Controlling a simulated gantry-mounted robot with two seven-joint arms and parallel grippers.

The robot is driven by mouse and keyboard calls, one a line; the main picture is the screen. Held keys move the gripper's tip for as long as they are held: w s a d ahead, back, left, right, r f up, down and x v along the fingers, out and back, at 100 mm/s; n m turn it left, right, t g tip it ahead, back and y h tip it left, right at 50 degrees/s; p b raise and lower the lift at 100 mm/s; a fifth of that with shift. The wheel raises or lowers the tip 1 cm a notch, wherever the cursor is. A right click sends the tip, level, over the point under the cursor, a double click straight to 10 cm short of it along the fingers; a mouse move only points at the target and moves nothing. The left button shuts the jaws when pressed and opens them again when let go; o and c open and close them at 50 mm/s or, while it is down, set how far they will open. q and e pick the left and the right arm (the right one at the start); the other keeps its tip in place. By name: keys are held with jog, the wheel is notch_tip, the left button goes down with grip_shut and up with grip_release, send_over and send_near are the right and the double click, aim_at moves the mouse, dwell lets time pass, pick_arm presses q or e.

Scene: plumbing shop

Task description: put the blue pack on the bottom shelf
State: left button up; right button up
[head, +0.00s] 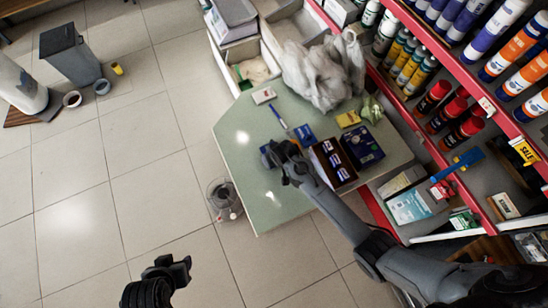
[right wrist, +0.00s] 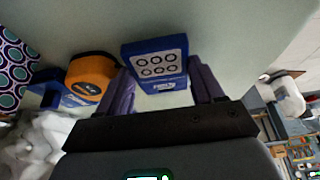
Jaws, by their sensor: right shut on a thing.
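My right gripper (head: 276,155) is over the green counter (head: 230,140), shut on a blue pack (right wrist: 157,64). In the right wrist view the pack has a pale face with dark rings and sits between the two fingers. In the head view only a bit of blue shows beside the dark fingers. My left gripper (head: 170,270) is low in the head view, over the floor, away from the counter; its fingers are too unclear to judge. The red-edged shelving is at the right, with a low shelf (head: 455,213) holding boxes.
A dark box (head: 333,162) and a navy box (head: 362,146) stand on the counter beside my right arm. A plastic bag (head: 315,75) lies at the back. An orange tape measure (right wrist: 91,75) is near the pack. Bottles (head: 455,115) fill the upper shelves. Floor at left is mostly clear.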

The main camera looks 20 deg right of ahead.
jog(key=shift+f, duration=0.5)
jog(key=shift+f, duration=0.15)
jog(key=o, duration=0.7)
